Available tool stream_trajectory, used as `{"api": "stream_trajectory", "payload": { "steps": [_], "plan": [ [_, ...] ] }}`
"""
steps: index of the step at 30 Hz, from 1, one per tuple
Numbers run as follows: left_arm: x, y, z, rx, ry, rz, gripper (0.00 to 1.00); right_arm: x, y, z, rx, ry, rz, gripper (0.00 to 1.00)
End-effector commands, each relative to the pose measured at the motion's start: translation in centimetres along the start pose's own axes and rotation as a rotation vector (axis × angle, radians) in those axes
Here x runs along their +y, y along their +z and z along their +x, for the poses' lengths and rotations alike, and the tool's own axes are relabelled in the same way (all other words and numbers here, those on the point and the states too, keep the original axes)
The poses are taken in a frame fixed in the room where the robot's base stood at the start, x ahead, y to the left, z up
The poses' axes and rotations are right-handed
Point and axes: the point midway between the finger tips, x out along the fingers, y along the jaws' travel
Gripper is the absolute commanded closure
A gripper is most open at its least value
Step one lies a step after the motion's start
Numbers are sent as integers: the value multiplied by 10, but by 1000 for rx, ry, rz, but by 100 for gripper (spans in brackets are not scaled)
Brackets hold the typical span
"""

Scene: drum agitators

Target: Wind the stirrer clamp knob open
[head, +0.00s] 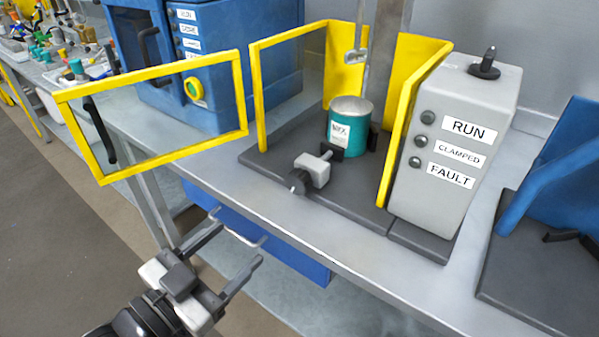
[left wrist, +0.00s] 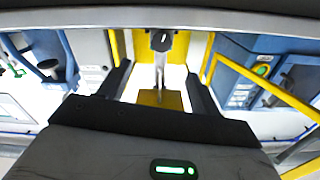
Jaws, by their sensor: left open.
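The stirrer clamp (head: 313,170) is a light grey block on the dark base plate, with a dark knob (head: 298,184) on its near side at the plate's front edge. A teal paint can (head: 350,126) stands upright behind the clamp, under the stirrer shaft. My left gripper (head: 238,238) is open and empty, in front of the table edge, short of the knob and apart from it. In the left wrist view a dark round part, seemingly the knob (left wrist: 161,40), shows beyond and between the two open fingers (left wrist: 160,74). My right gripper is not in view.
The yellow-framed guard door (head: 160,76) is swung open to the left. The grey control box (head: 450,145), labelled RUN, CLAMPED and FAULT, stands right of the can; its lamps look dark. Blue machines (head: 215,60) stand behind left and at far right. Space before the clamp is clear.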

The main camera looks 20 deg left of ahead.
Motion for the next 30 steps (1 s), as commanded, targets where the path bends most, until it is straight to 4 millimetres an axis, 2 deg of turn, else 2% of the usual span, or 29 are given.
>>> {"api": "stream_trajectory", "payload": {
  "steps": [3,8,16,24,30],
  "plan": [
    [0,-4,-14,-8,-13,-47,36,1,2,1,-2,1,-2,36],
    [-2,-7,-8,-4,-18,-57,36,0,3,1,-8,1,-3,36],
    [-3,-8,37,-1,-18,-56,36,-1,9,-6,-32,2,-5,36],
    [-3,-8,94,-3,-17,-55,36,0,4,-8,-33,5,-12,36],
    [-3,-5,127,-6,-16,-55,36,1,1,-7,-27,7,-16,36]
  ]
}}
